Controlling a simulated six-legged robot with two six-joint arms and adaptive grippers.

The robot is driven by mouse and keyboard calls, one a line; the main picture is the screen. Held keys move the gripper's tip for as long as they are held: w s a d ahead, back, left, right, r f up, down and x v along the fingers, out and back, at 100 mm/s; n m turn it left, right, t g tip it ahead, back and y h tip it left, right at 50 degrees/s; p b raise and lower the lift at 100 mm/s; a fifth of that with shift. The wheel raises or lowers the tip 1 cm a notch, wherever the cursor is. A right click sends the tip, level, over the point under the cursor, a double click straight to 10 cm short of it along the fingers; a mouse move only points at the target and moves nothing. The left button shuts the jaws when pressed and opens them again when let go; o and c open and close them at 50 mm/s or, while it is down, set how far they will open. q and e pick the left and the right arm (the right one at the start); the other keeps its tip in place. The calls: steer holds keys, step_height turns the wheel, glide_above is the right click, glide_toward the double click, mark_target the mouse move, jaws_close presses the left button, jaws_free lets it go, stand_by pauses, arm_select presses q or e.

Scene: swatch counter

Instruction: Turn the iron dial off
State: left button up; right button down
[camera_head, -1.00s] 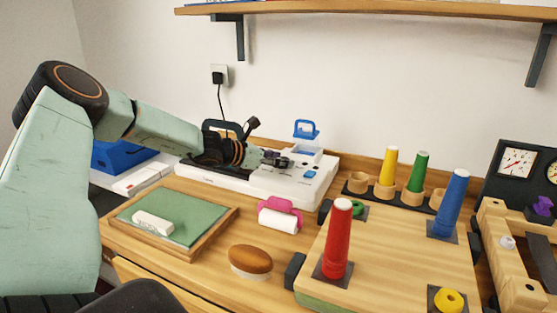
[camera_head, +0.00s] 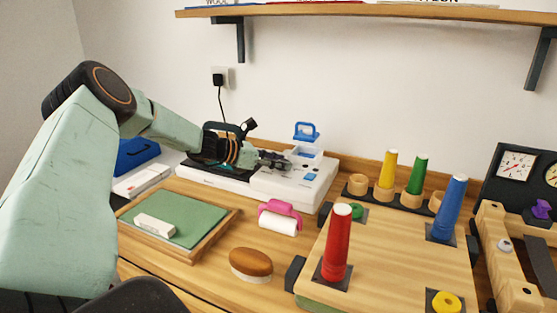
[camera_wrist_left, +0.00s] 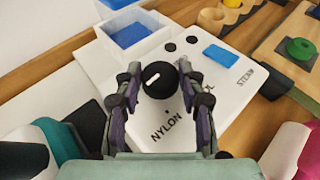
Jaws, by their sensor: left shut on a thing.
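The iron dial (camera_wrist_left: 160,80) is a round black knob with a white mark, on the white iron station (camera_head: 262,190). In the left wrist view the mark lies to the left on the knob's face. The label NYLON is below the dial; another label is partly hidden by a finger. My left gripper (camera_wrist_left: 160,72) is shut on the dial, one finger on each side. In the head view my left gripper (camera_head: 277,162) is over the station's top and hides the dial. My right gripper is not in view.
A blue button (camera_wrist_left: 222,55) marked STEAM and a clear water tank with a blue lid (camera_head: 306,131) are close to the dial. A pink lint roller (camera_head: 279,216), brown brush (camera_head: 251,262) and spool board (camera_head: 395,255) stand in front and to the right.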

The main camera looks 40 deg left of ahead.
arm_select(q)
steer(key=shift+a+m+h, duration=0.15)
steer(key=shift+m+h, duration=0.25)
steer(key=o, duration=1.2)
steer(key=shift+c, duration=0.2)
steer(key=shift+r+v, duration=0.2)
steer(key=shift+v, duration=3.4)
